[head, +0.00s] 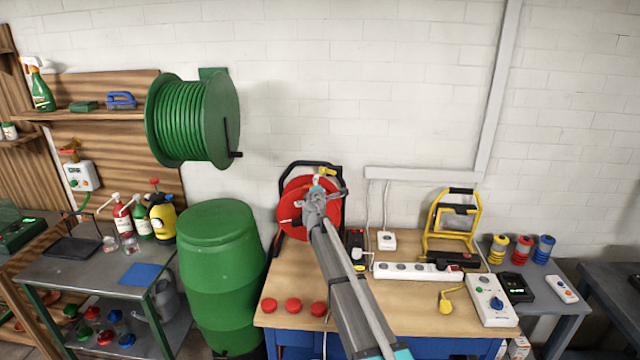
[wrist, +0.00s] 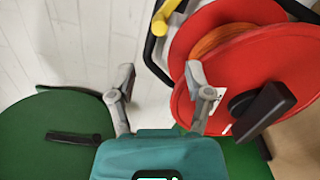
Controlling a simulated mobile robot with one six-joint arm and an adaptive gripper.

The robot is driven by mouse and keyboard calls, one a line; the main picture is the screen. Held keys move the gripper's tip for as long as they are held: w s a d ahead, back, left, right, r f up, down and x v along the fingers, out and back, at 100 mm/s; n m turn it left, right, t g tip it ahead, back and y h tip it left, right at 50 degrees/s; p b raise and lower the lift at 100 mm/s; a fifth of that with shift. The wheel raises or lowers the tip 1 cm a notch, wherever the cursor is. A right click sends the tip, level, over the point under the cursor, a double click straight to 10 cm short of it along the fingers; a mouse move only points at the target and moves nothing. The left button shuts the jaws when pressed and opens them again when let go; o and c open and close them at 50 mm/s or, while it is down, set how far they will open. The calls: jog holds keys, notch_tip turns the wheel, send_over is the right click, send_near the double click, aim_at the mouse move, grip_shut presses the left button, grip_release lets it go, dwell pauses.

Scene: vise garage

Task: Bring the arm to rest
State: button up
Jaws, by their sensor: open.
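My arm reaches from the lower right up over the wooden workbench (head: 400,315) in the head view. My gripper (head: 322,180) is in front of the red cable reel (head: 293,207). In the wrist view my gripper (wrist: 160,82) is open, with its two fingers apart and nothing between them. The red cable reel (wrist: 225,85) fills the right of that view, and the right finger overlaps it. I cannot tell whether they touch. The head view shows the fingers too small to judge.
A green barrel (head: 222,270) stands left of the bench. A green hose reel (head: 190,120) hangs on the wall. On the bench are a white power strip (head: 415,271), a yellow work lamp (head: 455,225), a control box (head: 490,300) and red caps (head: 293,306). The space above the bench's right is clear.

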jog(key=shift+s+d, duration=0.1)
jog(key=shift+d, duration=0.05)
jog(key=s+d+f+m+g+h, duration=0.25)
jog(key=s+d+f+m, duration=0.2)
jog(key=s+d, duration=0.3)
jog(key=s+d+f+m+g+h, duration=0.2)
jog(key=s+d+f+m+g, duration=0.15)
jog(key=s+d+m, duration=0.4)
jog(key=s+d+f+m+g+h, duration=0.25)
jog(key=s+d, duration=0.35)
jog(key=d, duration=0.4)
jog(key=s+f+m+g+y, duration=0.3)
jog(key=s+f+g, duration=0.1)
jog(key=s, duration=0.9)
jog(key=s+f+m+g+y, duration=0.4)
jog(key=s+g, duration=0.1)
jog(key=s, duration=0.8)
jog(key=shift+s+d, duration=0.3)
jog(key=shift+d, duration=0.05)
jog(key=shift+m+g, duration=0.25)
